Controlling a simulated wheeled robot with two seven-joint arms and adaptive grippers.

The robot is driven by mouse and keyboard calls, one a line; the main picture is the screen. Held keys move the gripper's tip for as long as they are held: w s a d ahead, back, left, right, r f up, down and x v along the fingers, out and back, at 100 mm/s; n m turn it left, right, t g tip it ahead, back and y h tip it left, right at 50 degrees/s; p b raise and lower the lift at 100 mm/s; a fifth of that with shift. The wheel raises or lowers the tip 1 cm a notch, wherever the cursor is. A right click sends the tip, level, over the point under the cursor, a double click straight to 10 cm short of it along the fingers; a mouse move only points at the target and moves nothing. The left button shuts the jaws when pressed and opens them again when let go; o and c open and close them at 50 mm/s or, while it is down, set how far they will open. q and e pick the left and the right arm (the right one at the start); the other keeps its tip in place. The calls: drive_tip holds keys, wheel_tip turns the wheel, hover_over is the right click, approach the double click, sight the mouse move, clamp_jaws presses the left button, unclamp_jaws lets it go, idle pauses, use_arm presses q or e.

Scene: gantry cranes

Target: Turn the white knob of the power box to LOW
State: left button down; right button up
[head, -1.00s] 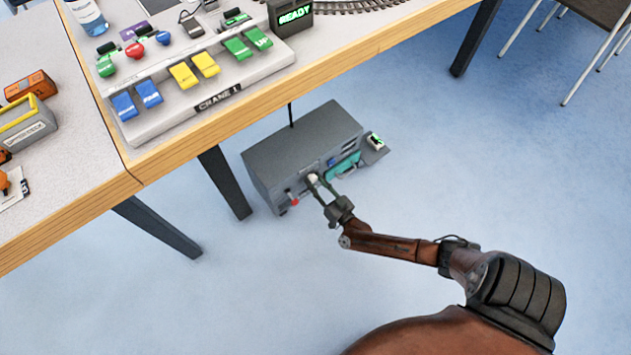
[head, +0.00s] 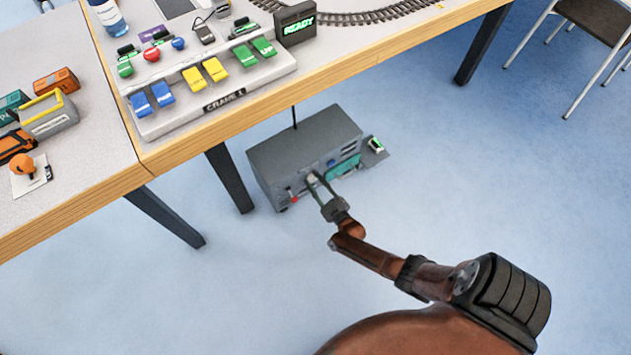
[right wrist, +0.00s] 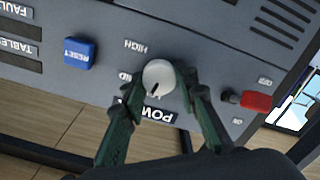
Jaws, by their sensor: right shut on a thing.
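The grey power box (head: 295,150) stands on the floor under the table edge in the head view. Its white knob (right wrist: 158,77) is round with a dark pointer line, which points down and left in the right wrist view. That view shows the panel upside down, with HIGH and part of MID readable beside the knob. My right gripper (right wrist: 158,88) is shut on the white knob, one finger on either side. In the head view my right gripper (head: 316,186) reaches the box's front. My left gripper is not in view.
A blue RESET button (right wrist: 78,52) and a red switch (right wrist: 256,101) flank the knob. Above the box is the table (head: 330,85) with the crane control panel (head: 185,122). A table leg (head: 230,178) stands left of the box. The floor in front is open.

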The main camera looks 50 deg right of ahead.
drive_tip(key=shift+a+f+n, duration=0.1)
drive_tip(key=shift+n, duration=1)
drive_tip(key=o, duration=1.2)
drive_tip(key=shift+c, duration=0.2)
drive_tip(key=v, duration=1.2)
